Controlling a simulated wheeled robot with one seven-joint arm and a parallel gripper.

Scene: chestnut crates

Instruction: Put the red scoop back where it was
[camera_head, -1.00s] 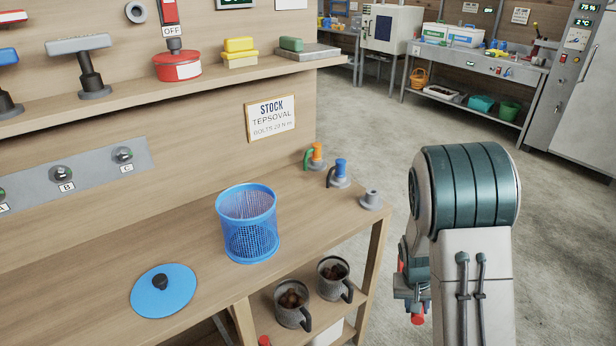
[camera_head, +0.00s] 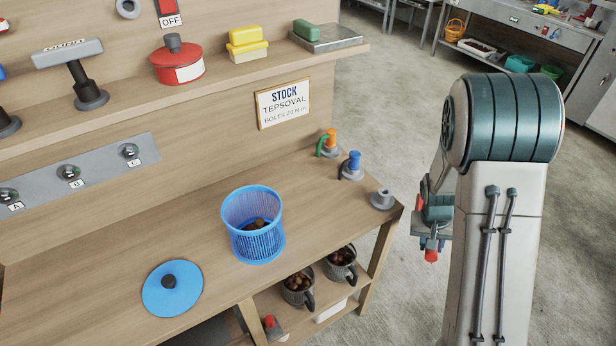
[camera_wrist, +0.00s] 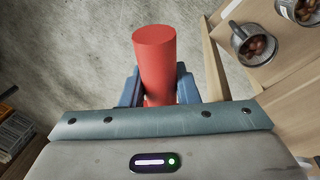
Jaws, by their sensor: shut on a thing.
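My gripper (camera_head: 432,232) is at the right in the head view, beside the bench and over open floor. In the wrist view my gripper (camera_wrist: 158,92) has its blue fingers shut on the red scoop (camera_wrist: 155,60). Only its red, handle-like cylinder shows clearly; the rest is hidden. A bit of red scoop (camera_head: 431,255) shows under the gripper in the head view. A grey holder (camera_head: 382,199) stands empty at the bench's right corner. Beside it stand a blue-handled piece (camera_head: 352,163) and an orange-handled piece (camera_head: 330,141), each in a grey holder.
A blue mesh basket (camera_head: 253,235) with brown things inside stands on the bench (camera_head: 200,235). A blue lid (camera_head: 188,290) lies left of it. Two grey mugs (camera_head: 298,292) of chestnuts sit on the lower shelf. Open floor (camera_head: 395,110) lies right of the bench.

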